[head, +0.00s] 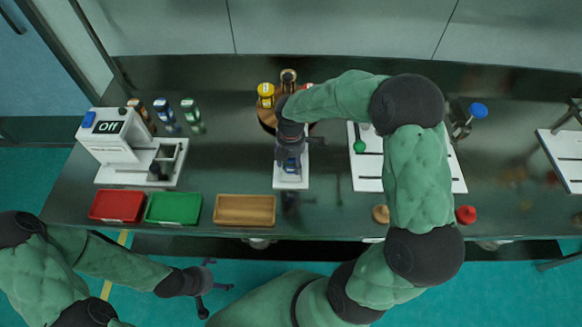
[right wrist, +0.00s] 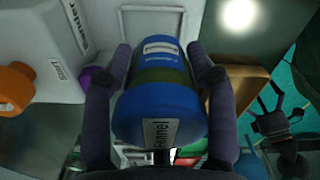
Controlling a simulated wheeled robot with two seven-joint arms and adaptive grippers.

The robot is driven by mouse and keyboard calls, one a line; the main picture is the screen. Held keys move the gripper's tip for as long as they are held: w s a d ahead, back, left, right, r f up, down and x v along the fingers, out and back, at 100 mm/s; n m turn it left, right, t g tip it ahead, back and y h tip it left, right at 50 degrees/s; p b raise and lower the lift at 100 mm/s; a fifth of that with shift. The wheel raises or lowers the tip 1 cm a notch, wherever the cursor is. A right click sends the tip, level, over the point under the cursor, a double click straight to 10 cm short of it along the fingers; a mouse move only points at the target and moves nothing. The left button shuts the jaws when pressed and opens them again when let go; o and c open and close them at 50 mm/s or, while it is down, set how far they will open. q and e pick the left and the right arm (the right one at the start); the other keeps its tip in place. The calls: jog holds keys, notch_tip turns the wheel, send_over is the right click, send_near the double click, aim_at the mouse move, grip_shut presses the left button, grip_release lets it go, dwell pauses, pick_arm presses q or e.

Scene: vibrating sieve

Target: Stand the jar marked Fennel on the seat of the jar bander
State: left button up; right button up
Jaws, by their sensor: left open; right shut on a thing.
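The Fennel jar (right wrist: 158,95) has a blue lid and a white label on the lid reading "Fennel". My right gripper (right wrist: 165,85) is shut on it, one finger on each side. In the head view my right gripper (head: 290,155) is over the white base of the jar bander (head: 290,183) and hides most of the jar. In the right wrist view the bander's white body (right wrist: 40,45), lettered "nder", stands to the left, and a pale square outline lies beyond the jar. I cannot tell whether the jar touches the seat. My left gripper (head: 207,287) is open and empty, off the table's front edge.
A white machine reading "Off" (head: 105,135) stands left. Red (head: 117,205) and green (head: 173,207) trays and a wooden tray (head: 244,210) line the front. Several jars stand at the back, with a yellow-lidded one (head: 265,92) near the bander. A white board (head: 445,180) lies right.

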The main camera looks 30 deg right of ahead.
aim_at(291, 166)
jog(key=shift+w+d+f, duration=0.15)
jog(key=shift+w+f, duration=0.1)
jog(key=shift+f, duration=0.1)
jog(key=shift+w+d+f+b, duration=0.1)
jog(key=shift+f+b, duration=0.4)
jog(key=shift+f, duration=0.4)
jog(key=shift+w+d+f+b, duration=0.1)
jog(key=shift+f+b, duration=0.4)
jog(key=shift+f, duration=0.35)
jog(key=shift+f, duration=0.15)
jog(key=o, duration=1.2)
jog(key=shift+o, duration=0.2)
notch_tip(291, 166, up, 12)
jog(key=p, duration=0.4)
jog(key=shift+a, duration=0.1)
